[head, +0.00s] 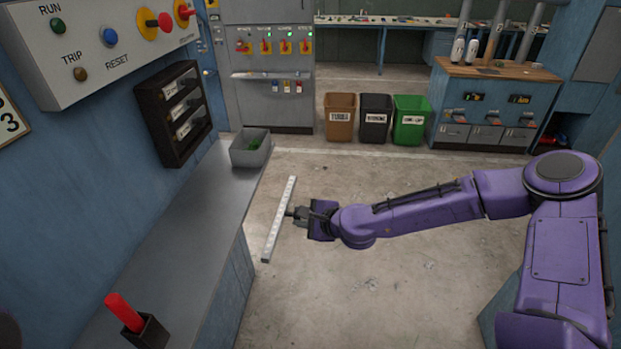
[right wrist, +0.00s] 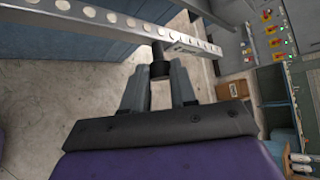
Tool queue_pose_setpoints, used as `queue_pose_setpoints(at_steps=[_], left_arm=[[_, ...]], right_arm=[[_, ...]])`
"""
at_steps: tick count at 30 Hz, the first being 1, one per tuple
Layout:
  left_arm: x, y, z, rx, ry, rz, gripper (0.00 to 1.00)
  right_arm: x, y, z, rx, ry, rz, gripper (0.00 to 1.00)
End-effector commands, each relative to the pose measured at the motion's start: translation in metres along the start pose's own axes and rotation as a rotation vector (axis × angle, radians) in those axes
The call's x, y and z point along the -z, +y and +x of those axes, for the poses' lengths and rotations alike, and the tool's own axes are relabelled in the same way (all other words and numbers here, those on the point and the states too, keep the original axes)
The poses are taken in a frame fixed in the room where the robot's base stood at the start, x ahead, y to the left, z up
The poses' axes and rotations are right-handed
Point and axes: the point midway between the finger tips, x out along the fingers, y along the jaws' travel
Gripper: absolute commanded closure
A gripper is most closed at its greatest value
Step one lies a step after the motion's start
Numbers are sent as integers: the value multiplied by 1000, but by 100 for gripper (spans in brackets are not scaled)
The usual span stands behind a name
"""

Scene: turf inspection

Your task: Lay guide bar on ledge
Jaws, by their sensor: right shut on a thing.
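The guide bar (head: 282,205) is a long, pale metal bar with a row of round holes. It is held in the air to the right of the grey ledge-like worktop (head: 190,220) along the left wall, apart from it. My right gripper (head: 293,213) is shut on the bar's short dark grip. In the right wrist view the bar (right wrist: 125,20) crosses the top, and the fingers of my right gripper (right wrist: 160,72) close around that dark grip. My left gripper is not in view.
A control box (head: 110,45) and dark rack (head: 175,110) hang above. Waste bins (head: 375,118) stand behind. The worktop's middle is clear.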

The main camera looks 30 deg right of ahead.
Motion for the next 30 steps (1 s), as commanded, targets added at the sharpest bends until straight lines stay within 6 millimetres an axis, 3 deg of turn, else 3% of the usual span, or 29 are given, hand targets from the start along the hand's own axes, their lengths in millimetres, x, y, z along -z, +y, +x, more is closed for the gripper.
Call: queue_pose_setpoints(at_steps=[1,6,18,30], left_arm=[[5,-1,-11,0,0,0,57],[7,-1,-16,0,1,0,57],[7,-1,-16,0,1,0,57],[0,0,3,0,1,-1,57]], right_arm=[[-4,-22,-4,-4,-12,-7,100],[0,-42,-5,-28,-33,-10,100],[2,-44,-7,-30,-37,-5,100],[-27,-40,24,-30,-35,-10,100]])
